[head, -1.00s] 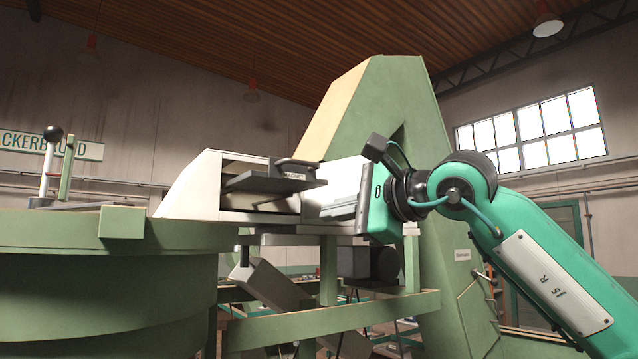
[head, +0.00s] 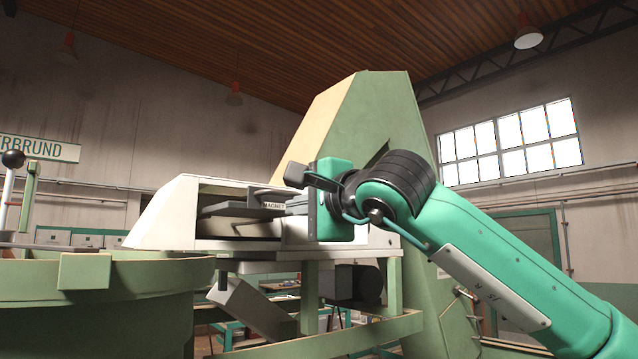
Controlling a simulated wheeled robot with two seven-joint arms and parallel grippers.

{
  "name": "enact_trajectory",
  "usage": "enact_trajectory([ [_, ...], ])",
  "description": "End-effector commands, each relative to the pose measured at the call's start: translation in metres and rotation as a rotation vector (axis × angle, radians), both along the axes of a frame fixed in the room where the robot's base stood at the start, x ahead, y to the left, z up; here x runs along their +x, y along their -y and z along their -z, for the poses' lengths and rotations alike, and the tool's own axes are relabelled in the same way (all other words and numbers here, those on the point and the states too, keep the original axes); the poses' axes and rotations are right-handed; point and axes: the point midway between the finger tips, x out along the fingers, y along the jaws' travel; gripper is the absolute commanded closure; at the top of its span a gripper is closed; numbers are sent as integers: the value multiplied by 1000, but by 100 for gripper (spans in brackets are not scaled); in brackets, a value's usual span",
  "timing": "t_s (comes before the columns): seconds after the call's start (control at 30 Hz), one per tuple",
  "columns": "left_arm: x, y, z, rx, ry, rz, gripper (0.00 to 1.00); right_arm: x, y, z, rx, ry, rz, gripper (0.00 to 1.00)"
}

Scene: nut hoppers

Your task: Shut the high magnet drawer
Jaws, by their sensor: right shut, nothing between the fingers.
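The magnet drawer (head: 236,211) is a dark grey tray in the open mouth of a pale sloped housing (head: 165,215), left of centre in the head view. It still stands out of the housing, with a small MAGNET label (head: 273,206) on its front. My right gripper (head: 290,206) is shut and empty, reaching in from the right with its fingers pointing left at the right end of the drawer front. The gripper hides part of the front and its handle. I cannot tell whether the fingers touch it. My left gripper is out of view.
A large green round hopper (head: 110,305) stands at the left, with a black-knobbed lever (head: 13,160) behind its rim. A tall green machine frame (head: 360,120) rises behind the housing. A slanted grey chute (head: 250,305) and dark motor (head: 352,284) are below.

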Motion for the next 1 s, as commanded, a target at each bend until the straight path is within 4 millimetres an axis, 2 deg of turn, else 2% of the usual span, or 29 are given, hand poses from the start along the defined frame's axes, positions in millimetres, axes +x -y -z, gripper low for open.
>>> enact_trajectory([
  [0.03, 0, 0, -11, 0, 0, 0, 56, 6, -5, -5, -1, -2, -1, 100],
  [0.1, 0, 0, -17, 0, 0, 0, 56, 14, -10, -4, 0, -2, 0, 100],
  [0.33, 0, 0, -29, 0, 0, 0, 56, 28, -21, -2, 0, -1, -1, 100],
  [0.8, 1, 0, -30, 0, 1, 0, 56, 32, -23, 1, 1, -1, 0, 100],
  [1.0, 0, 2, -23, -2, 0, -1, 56, 32, -24, 3, 1, -1, 0, 100],
])
